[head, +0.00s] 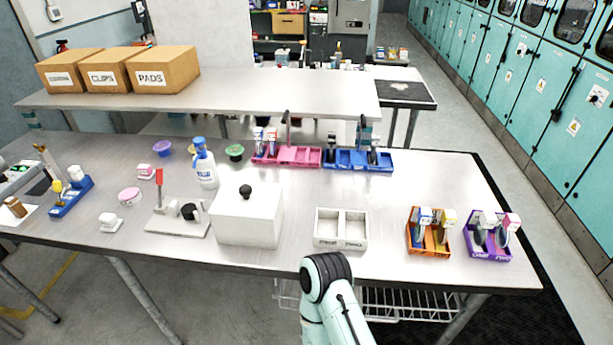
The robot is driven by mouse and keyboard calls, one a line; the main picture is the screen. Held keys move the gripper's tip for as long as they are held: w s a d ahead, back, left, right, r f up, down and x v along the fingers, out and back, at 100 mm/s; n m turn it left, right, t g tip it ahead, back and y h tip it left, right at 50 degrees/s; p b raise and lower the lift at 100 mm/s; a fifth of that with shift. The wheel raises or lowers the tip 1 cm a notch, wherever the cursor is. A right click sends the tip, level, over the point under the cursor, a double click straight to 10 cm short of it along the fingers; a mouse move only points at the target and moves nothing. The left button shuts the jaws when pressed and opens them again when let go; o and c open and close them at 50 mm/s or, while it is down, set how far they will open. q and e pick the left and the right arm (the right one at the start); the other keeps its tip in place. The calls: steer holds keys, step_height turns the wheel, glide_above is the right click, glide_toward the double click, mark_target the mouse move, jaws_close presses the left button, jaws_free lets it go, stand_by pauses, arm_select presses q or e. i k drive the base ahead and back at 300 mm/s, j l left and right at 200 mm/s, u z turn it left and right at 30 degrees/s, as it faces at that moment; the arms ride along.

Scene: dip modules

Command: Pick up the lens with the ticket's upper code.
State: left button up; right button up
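No ticket can be made out for sure, and no code is readable. Small tagged pieces stand in an orange bin (414,247) and a purple bin (470,251) at the table's right. Dark rounded shapes in the purple bin may be lenses (480,237). More tagged pieces stand in the left part of a pink tray (301,156) and in a blue tray (345,160) at the back. I cannot tell which piece is the lens. One of my arms shows at the bottom centre, but neither gripper is in view.
A white two-part tray (341,243) sits at the front centre, beside a white box (247,225) with a black knob. A spray bottle (206,172), bowls and a red-handled stand (177,221) are on the left. The table's right rear is clear.

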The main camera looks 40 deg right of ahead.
mark_target(424, 216)
steer(key=z, duration=2.45)
steer(key=i+l, duration=0.1)
steer(key=l, duration=0.45)
steer(key=i+l, duration=0.1)
steer(key=l, duration=0.5)
steer(key=l+u, duration=0.3)
steer(key=l, duration=0.7)
steer(key=i, duration=0.1)
